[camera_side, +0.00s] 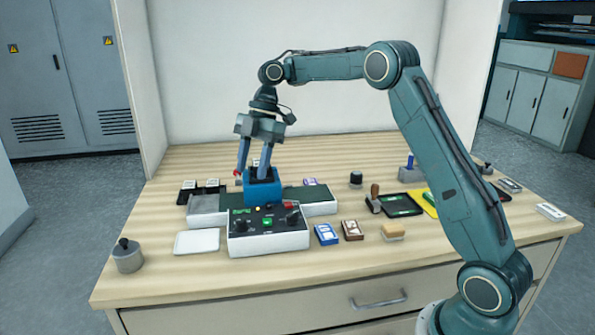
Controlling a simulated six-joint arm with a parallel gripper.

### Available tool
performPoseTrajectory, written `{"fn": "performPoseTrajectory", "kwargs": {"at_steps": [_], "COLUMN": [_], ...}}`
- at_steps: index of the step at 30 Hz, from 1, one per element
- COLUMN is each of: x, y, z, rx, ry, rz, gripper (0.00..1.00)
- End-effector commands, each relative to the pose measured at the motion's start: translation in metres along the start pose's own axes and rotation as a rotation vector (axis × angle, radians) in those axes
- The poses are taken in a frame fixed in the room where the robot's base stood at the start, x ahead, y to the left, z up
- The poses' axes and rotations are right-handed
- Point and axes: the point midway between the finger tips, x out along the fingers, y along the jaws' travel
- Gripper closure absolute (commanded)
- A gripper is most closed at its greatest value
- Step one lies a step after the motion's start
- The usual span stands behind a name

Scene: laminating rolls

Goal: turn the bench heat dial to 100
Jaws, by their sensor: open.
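A control box (268,241) with a dark top panel and a white front stands at the front of the bench unit. It carries a black knob on the left (240,226) and a black knob on the right (292,217), with a green button (267,221) between them. The labels and knob settings are too small to read, so I cannot tell which knob is the heat dial. My gripper (252,174) is open and points down, at the blue roll housing (262,190) behind the box. It is apart from both knobs. I cannot tell whether its fingers touch the housing.
A white pad (197,242) lies left of the box. Blue (326,234) and brown (352,230) packets and a sponge-like block (392,231) lie right of it. A grey weight (127,256) stands front left. The front strip of the table is mostly clear.

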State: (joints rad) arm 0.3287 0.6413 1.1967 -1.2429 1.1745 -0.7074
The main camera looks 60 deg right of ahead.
Motion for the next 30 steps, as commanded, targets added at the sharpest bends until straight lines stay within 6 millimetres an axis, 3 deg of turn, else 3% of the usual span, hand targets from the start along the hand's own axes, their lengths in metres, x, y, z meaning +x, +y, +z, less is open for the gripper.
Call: {"fn": "performPoseTrajectory", "kwargs": {"at_steps": [16, 30], "x": [0.036, 0.096], "y": [-0.001, -0.001], "z": [0.001, 0.001], "rx": [0.001, 0.001], "ry": [-0.004, -0.004], "rz": [-0.003, -0.005], "gripper": [0.54, 0.54]}}
